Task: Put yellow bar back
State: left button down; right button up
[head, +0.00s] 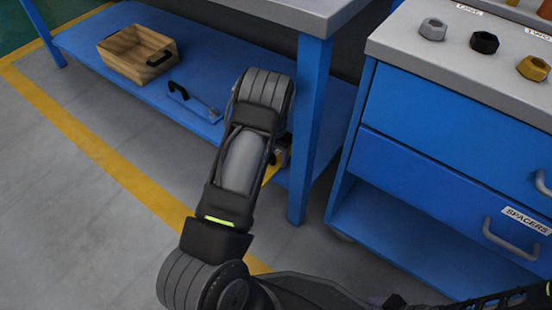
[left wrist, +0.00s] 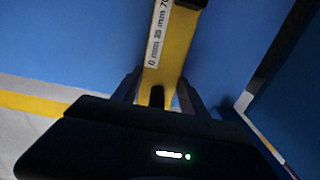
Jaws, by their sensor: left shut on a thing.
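The yellow bar (left wrist: 172,55) fills the upper middle of the left wrist view. It carries a white strip with millimetre marks. My left gripper (left wrist: 158,92) is shut on the bar, with a dark finger at each side of it. In the head view the left gripper (head: 281,155) is mostly hidden behind my left forearm, beside the blue table leg. Only a small yellow piece of the bar (head: 270,173) shows there. The bar's far end is cut off in the wrist view. I cannot tell whether it touches the shelf. My right gripper is not in view.
The blue lower shelf (head: 85,45) holds a wooden box (head: 125,63) and a black-handled tool (head: 190,99). A blue table leg (head: 309,130) stands close right of the gripper. The drawer cabinet (head: 440,110) at the right has several nuts on top. Floor at left is clear.

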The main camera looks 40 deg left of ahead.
pick_arm(q)
jog(key=shift+w+r, duration=0.1)
jog(key=c, duration=0.6)
grip_release()
notch_tip(320, 180, up, 8)
jog(key=p, duration=0.3)
jog(key=shift+f+p, duration=0.25)
jog(key=shift+p, duration=0.05)
dwell(0.4)
